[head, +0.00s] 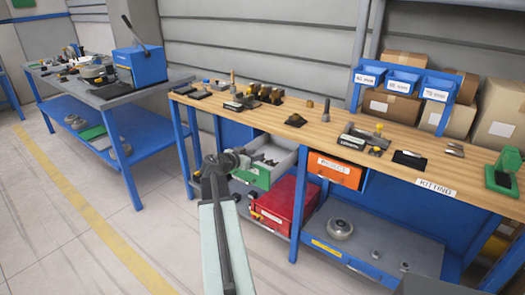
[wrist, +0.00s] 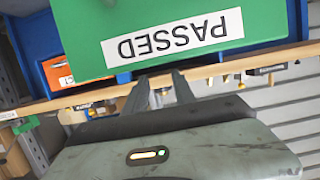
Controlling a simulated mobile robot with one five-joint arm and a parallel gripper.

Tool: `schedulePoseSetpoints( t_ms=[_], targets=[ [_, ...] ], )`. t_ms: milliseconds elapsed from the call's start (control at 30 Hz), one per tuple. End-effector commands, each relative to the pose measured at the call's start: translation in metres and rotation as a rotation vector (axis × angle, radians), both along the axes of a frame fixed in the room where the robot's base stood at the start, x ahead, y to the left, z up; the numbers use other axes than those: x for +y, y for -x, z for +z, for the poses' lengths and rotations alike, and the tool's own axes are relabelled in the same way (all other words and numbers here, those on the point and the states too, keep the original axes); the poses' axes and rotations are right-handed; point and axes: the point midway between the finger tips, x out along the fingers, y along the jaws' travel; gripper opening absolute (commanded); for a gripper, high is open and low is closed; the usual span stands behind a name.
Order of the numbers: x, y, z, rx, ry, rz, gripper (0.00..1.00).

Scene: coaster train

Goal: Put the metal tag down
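My gripper (wrist: 162,80) is in front of the green PASSED drawer (wrist: 165,30) in the wrist view, which appears upside down. Its two fingers stand apart, and background shows through the gap. I see no tag clearly held between them. In the head view my gripper (head: 232,160) is at the left end of the pulled-out green-fronted drawer (head: 256,176), under the wooden bench. Small dark and light pieces lie in that drawer, too small to identify. I cannot pick out the metal tag for certain.
The wooden bench (head: 315,125) carries several fixtures and blocks. An orange drawer (head: 335,170) is right of the green one, and a red case (head: 288,202) stands below. A grey bench (head: 110,95) with a blue press (head: 140,66) is at left. The floor between is clear.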

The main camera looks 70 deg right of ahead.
Motion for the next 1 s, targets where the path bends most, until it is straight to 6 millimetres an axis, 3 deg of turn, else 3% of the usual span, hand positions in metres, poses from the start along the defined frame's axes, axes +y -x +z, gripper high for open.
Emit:
schedulePoseSetpoints(
  t_ms=[167, 533, 633, 667, 767, 867, 900, 967, 1000],
  targets=[
    [0.019, -0.005, 0.007, 0.001, 0.001, 0.001, 0.32],
    [0.022, -0.007, 0.006, 0.002, -0.003, 0.002, 0.32],
    [0.042, -0.031, -0.004, 0.019, -0.052, 0.038, 0.32],
    [0.054, -0.043, -0.01, 0.03, -0.082, 0.058, 0.32],
    [0.114, -0.099, -0.038, 0.092, -0.227, 0.169, 0.32],
    [0.205, -0.162, -0.074, 0.198, -0.421, 0.346, 0.32],
    [0.245, -0.183, -0.088, 0.247, -0.497, 0.426, 0.32],
    [0.308, -0.209, -0.106, 0.325, -0.609, 0.556, 0.32],
    [0.352, -0.223, -0.117, 0.382, -0.68, 0.65, 0.32]
  ],
)
